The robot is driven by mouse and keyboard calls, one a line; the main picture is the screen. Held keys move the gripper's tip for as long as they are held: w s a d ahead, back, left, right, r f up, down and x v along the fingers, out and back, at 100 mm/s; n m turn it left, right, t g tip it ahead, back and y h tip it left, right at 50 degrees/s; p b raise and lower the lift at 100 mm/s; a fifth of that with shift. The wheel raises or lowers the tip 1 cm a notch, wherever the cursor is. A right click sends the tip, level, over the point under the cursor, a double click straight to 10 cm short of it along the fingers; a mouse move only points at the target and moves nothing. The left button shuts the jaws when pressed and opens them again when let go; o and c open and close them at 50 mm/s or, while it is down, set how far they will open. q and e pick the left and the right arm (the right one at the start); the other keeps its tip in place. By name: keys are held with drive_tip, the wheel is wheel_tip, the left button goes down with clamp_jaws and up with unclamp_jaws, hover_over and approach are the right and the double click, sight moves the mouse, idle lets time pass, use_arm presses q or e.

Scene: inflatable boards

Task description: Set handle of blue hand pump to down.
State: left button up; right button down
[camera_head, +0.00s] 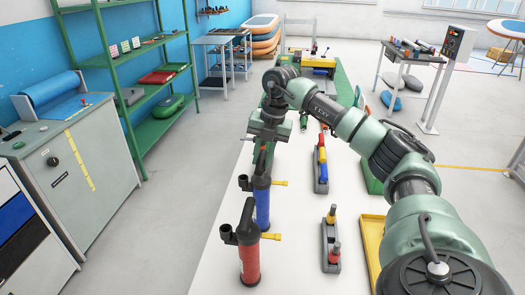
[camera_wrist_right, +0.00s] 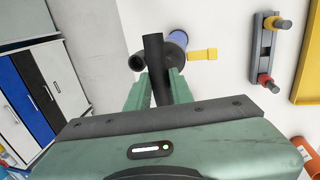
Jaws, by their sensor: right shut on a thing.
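The blue hand pump (camera_head: 262,205) stands upright on the white table, behind the red hand pump (camera_head: 249,262). It has a black top with a side port and a yellow nozzle. My right gripper (camera_head: 264,150) is above the blue pump, at its black handle. In the right wrist view the black handle (camera_wrist_right: 153,55) lies between the green fingers of my right gripper (camera_wrist_right: 158,88), which are shut on it. The pump's blue body (camera_wrist_right: 178,38) shows just beyond, partly hidden by the handle. My left gripper is not in view.
The red pump stands close in front of the blue one. To the right are a grey stand with coloured parts (camera_head: 321,165), a smaller stand (camera_head: 331,250) and a yellow tray (camera_head: 371,228). The white table (camera_head: 290,215) is bare between the pumps and stands.

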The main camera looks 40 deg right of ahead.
drive_tip(key=shift+f, duration=0.7)
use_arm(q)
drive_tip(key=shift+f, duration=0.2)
use_arm(e)
drive_tip(key=shift+s+r, duration=0.1)
drive_tip(key=shift+s, duration=0.05)
drive_tip(key=c, duration=1.2)
unclamp_jaws()
drive_tip(key=shift+c, duration=0.2)
drive_tip(key=shift+a, duration=0.15)
drive_tip(key=shift+s, duration=0.1)
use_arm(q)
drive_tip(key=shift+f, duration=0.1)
use_arm(e)
drive_tip(key=shift+r, duration=0.25)
use_arm(q)
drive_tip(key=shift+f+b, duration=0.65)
drive_tip(key=shift+b, duration=0.05)
use_arm(e)
wheel_tip(320, 180, up, 8)
drive_tip(key=d, duration=0.1)
drive_tip(key=shift+s+f, duration=0.15)
drive_tip(key=shift+s, duration=0.3)
